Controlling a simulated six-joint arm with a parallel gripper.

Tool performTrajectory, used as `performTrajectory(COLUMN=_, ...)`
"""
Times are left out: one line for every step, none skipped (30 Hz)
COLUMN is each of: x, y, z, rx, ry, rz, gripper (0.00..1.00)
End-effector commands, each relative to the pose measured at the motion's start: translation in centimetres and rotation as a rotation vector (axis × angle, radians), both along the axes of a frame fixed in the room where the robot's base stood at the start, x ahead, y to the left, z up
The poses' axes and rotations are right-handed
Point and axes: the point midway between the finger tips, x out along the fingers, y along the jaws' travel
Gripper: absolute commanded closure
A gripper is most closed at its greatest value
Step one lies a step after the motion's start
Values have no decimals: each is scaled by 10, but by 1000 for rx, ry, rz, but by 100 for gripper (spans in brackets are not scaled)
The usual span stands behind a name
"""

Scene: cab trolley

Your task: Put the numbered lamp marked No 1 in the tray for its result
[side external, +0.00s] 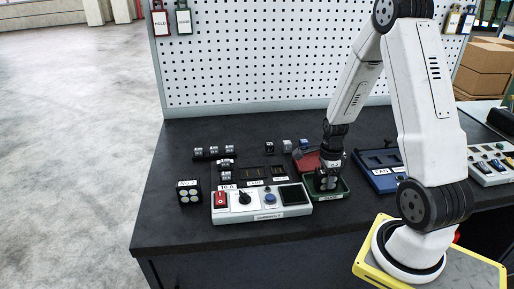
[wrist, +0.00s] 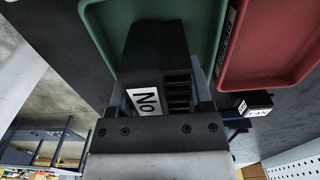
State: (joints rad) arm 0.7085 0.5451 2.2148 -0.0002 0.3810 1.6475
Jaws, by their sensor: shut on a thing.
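My gripper (side external: 328,172) is shut on a black block-shaped lamp (wrist: 155,50). Its white label shows "No" in the wrist view, with the digit not clearly readable. The gripper (wrist: 163,92) and lamp are at the green tray (side external: 344,194), whose front label reads GOOD. The lamp appears low over or inside this tray; whether it touches the floor cannot be told. The green tray (wrist: 100,12) also lies beyond the lamp in the wrist view. A red tray (side external: 306,162) stands just behind it, partly hidden by my arm, and also shows in the wrist view (wrist: 268,40).
A grey tester (side external: 232,213) with a red switch, black knob and blue button stands left of the green tray. Another black numbered block (side external: 188,192) stands farther left. A pegboard (side external: 250,60) closes the back.

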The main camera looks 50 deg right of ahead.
Motion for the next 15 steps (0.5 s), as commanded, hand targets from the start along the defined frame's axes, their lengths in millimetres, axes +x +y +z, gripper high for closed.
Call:
performTrajectory(x=0, y=0, z=0, rx=-1, ry=-1, rz=0, gripper=100)
performTrajectory(x=0, y=0, z=1, rx=-1, ry=-1, rz=0, gripper=100)
performTrajectory(x=0, y=0, z=1, rx=-1, ry=-1, rz=0, gripper=100)
performTrajectory(x=0, y=0, z=0, rx=-1, ry=-1, rz=0, gripper=100)
performTrajectory(x=0, y=0, z=0, rx=-1, ry=-1, rz=0, gripper=100)
performTrajectory(x=0, y=0, z=0, rx=-1, ry=-1, rz=0, gripper=100)
performTrajectory(x=0, y=0, z=-1, rx=-1, ry=-1, rz=0, gripper=100)
performTrajectory(x=0, y=0, z=-2, rx=-1, ry=-1, rz=0, gripper=100)
performTrajectory(x=0, y=0, z=-3, rx=-1, ry=-1, rz=0, gripper=100)
performTrajectory(x=0, y=0, z=-3, rx=0, ry=0, rz=0, gripper=31)
performTrajectory(x=0, y=0, z=-3, rx=0, ry=0, rz=0, gripper=21)
performTrajectory(x=0, y=0, z=-3, rx=0, ry=0, rz=0, gripper=9)
performTrajectory(x=0, y=0, z=-3, rx=0, ry=0, rz=0, gripper=0)
performTrajectory(x=0, y=0, z=-3, rx=0, ry=0, rz=0, gripper=0)
performTrajectory(x=0, y=0, z=-3, rx=0, ry=0, rz=0, gripper=0)
